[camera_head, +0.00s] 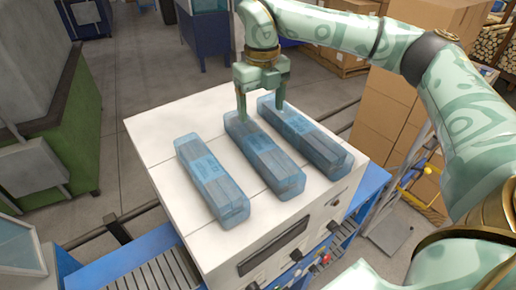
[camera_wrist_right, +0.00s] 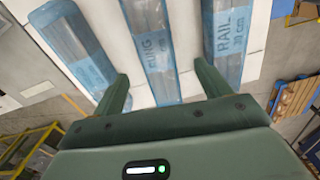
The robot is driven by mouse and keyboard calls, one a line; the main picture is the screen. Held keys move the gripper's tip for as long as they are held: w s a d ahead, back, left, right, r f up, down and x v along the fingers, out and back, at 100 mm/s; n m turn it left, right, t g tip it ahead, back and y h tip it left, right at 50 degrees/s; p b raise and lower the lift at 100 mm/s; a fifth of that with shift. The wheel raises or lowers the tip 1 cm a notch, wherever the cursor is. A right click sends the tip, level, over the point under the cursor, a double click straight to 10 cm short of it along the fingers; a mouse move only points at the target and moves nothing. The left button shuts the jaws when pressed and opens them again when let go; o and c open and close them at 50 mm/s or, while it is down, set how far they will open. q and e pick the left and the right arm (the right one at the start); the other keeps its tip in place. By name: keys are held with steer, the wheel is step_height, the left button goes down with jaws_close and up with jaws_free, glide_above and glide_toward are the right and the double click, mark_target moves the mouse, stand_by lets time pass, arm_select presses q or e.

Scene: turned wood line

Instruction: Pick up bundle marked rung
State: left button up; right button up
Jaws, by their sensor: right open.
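Three long bundles in clear blue wrap lie side by side on a white table top (camera_head: 150,122). The middle bundle (camera_head: 264,157) carries a label that reads RUNG in the right wrist view (camera_wrist_right: 152,45). My right gripper (camera_head: 262,110) is open and empty over the far end of this middle bundle. In the right wrist view its fingers (camera_wrist_right: 162,84) stand on either side of the RUNG bundle, which runs between them. Whether they reach down beside it is unclear. My left gripper is not in view.
One neighbour is marked RAIL (camera_wrist_right: 229,35); the other's label (camera_wrist_right: 88,68) is hard to read. In the head view, the outer bundles lie left (camera_head: 212,180) and right (camera_head: 305,134), with narrow gaps between. Cardboard boxes (camera_head: 385,115) stand at the right.

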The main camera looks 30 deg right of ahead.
mark_target(259, 142)
step_height(259, 142, down, 6)
steer(key=shift+r+p, duration=0.1)
steer(key=shift+p, duration=0.25)
steer(key=f, duration=0.1)
steer(key=f+p, duration=0.1)
steer(key=f, duration=0.1)
steer(key=a+f+p, duration=0.1)
steer(key=f, duration=0.1)
steer(key=shift+s+f, duration=0.1)
steer(key=shift+s, duration=0.15)
steer(key=shift+f, duration=0.15)
steer(key=c, duration=1.1)
steer(key=shift+w, duration=0.1)
steer(key=shift+c, duration=1.4)
